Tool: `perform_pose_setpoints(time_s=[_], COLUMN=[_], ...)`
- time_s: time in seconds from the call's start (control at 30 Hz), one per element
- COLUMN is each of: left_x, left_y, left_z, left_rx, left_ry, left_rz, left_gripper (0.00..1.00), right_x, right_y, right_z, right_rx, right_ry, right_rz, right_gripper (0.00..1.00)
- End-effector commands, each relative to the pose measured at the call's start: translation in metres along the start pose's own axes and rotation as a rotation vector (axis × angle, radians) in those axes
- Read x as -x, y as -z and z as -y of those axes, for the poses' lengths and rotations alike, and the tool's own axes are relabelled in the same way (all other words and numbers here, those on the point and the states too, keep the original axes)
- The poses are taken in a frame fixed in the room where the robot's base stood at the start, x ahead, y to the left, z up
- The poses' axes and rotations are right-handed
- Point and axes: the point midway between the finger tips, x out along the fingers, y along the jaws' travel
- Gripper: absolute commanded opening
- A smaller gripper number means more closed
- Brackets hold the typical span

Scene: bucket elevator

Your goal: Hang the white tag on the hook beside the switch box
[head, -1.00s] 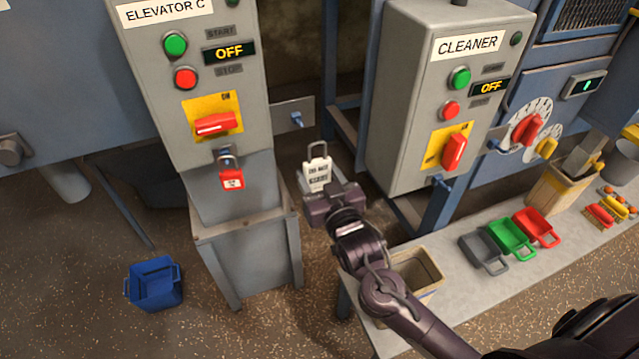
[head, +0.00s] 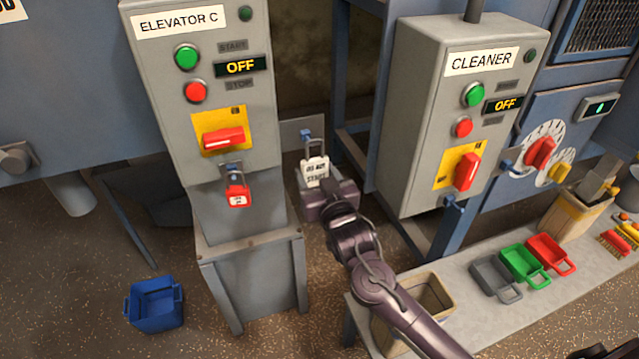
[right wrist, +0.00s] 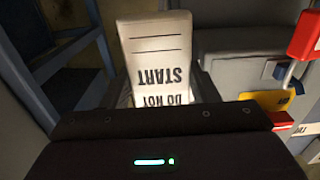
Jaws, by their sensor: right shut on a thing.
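The white tag (head: 315,171) with black "DO NOT START" lettering is held upright in my right gripper (head: 327,194), which is shut on its lower part. The tag also shows in the right wrist view (right wrist: 158,55), upside down. Its wire loop stands above it in the head view. The blue hook (head: 306,137) is on a grey plate to the right of the ELEVATOR C switch box (head: 201,95). The loop's top overlaps the hook in the head view; I cannot tell whether they touch. My left gripper is not in view.
A red padlock (head: 237,194) hangs below the box's red switch. The CLEANER box (head: 440,120) stands to the right. A bench (head: 470,320) at lower right holds an open bin (head: 432,292) and coloured trays. A blue bin (head: 154,305) sits on the floor.

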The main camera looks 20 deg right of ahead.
Motion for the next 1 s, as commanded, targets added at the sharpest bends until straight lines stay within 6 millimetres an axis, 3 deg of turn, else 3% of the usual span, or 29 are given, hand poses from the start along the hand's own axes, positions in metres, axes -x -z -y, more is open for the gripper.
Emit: perform_pose_setpoints(time_s=[1.0], left_x=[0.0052], left_y=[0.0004], left_z=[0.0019], left_rx=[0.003], left_ry=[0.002], left_rz=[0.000], left_gripper=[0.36], right_x=[-0.0032], right_y=[0.0018], right_z=[-0.0002], right_rx=[-0.001], right_ry=[0.000], right_rz=[0.000], right_gripper=[0.31])
